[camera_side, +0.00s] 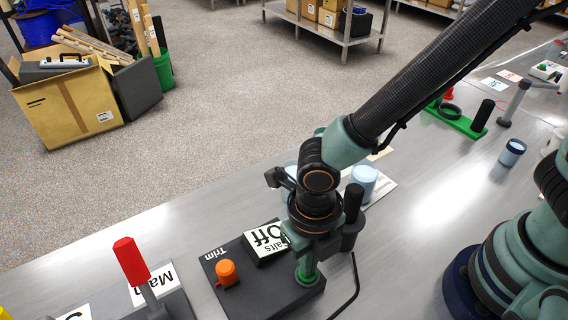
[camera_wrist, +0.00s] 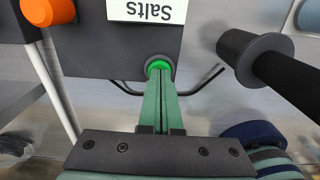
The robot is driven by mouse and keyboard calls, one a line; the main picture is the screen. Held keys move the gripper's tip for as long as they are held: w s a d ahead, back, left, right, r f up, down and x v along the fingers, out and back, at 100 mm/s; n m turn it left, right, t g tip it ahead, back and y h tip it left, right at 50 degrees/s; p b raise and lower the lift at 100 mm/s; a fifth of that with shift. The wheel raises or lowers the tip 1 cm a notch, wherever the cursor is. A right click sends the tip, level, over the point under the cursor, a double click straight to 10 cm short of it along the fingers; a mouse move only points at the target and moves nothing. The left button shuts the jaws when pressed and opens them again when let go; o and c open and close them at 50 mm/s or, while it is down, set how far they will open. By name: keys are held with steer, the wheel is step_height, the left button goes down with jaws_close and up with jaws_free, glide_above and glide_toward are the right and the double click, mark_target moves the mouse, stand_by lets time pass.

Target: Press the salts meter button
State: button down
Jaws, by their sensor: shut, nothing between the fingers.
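The meter box (camera_side: 236,268) is a dark block at the front middle of the bench, with a tilted white display (camera_side: 266,243) that reads "Salts Off". The "Salts" label (camera_wrist: 147,10) shows upside down at the top of the wrist view. The green button (camera_wrist: 159,66) sits in a grey ring near the box's edge. My gripper (camera_wrist: 160,82) is shut and empty, its green fingers pointing at the button. The fingertips overlap the button in view; whether they touch it I cannot tell.
An orange knob (camera_side: 227,272) marked "Trim" is on the box's left. A red-handled lever (camera_side: 131,262) stands further left. A black flanged handle (camera_wrist: 265,58) is close on the right in the wrist view. A light blue cylinder (camera_side: 364,178) stands behind the gripper.

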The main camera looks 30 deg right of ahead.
steer(key=shift+s+d+f, duration=0.1)
steer(key=shift+d+f, duration=0.05)
steer(key=shift+f, duration=0.65)
step_height(320, 180, up, 16)
steer(key=shift+f, duration=0.2)
steer(key=w+d+r+m+t, duration=0.2)
steer(key=d+m, duration=0.6)
steer(key=m, duration=0.4)
steer(key=w+d+r+m+t, duration=0.1)
steer(key=w+d+m+t, duration=0.1)
steer(key=d+m, duration=0.7)
steer(key=w+d+r+m+t, duration=0.1)
steer(key=w+d+r+m, duration=0.1)
steer(key=d+m, duration=0.6)
steer(key=shift+w+d+r+m+t, duration=0.35)
steer(key=shift+w+m, duration=0.25)
steer(key=shift+m, duration=2.9)
